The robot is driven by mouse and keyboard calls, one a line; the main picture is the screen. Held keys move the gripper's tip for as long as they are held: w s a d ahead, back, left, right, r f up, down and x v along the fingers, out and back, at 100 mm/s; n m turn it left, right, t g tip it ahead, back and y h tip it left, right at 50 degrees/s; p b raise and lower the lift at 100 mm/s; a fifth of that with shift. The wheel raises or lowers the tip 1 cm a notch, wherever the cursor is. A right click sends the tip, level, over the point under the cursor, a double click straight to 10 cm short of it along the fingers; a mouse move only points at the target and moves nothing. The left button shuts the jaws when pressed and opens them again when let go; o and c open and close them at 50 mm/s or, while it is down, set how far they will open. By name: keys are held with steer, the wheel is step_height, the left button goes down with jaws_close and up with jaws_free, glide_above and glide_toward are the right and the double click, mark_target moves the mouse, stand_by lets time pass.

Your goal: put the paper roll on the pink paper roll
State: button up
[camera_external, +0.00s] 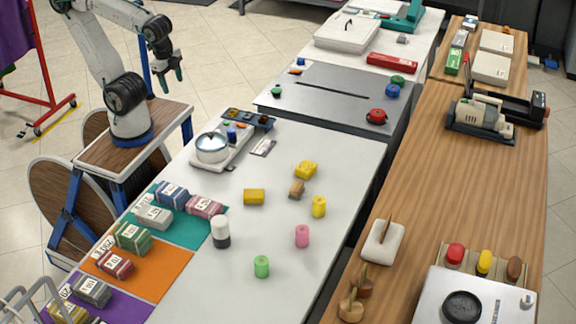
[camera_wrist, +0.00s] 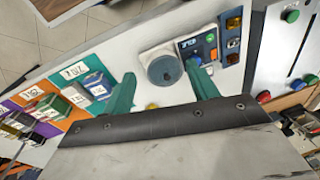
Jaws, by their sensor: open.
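The pink paper roll (camera_external: 302,236) stands upright on the white table (camera_external: 270,178). A green roll (camera_external: 261,266) stands nearer the front, left of it, and a yellow roll (camera_external: 318,206) stands behind it. The task does not say which of these is the other paper roll. My gripper (camera_external: 171,82) is open and empty, raised at the upper left beyond the table's left edge, well away from the rolls. In the wrist view my gripper's teal fingers (camera_wrist: 159,72) are spread apart, with nothing between them held. I cannot make out the rolls there.
A black-and-white cylinder (camera_external: 221,231), yellow blocks (camera_external: 254,197) and a brown block (camera_external: 297,188) stand near the rolls. A scale with a round pan (camera_external: 212,148) sits at the table's far left. Labelled bundles lie on coloured mats (camera_external: 150,270) at the left.

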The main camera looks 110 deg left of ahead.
steer(key=shift+o, duration=0.4)
steer(key=s+d, duration=0.1)
steer(key=s+n+h, duration=0.1)
steer(key=s, duration=0.1)
steer(key=shift+d+f+n+h, duration=0.3)
steer(key=shift+d+f, duration=0.1)
steer(key=shift+w, duration=0.1)
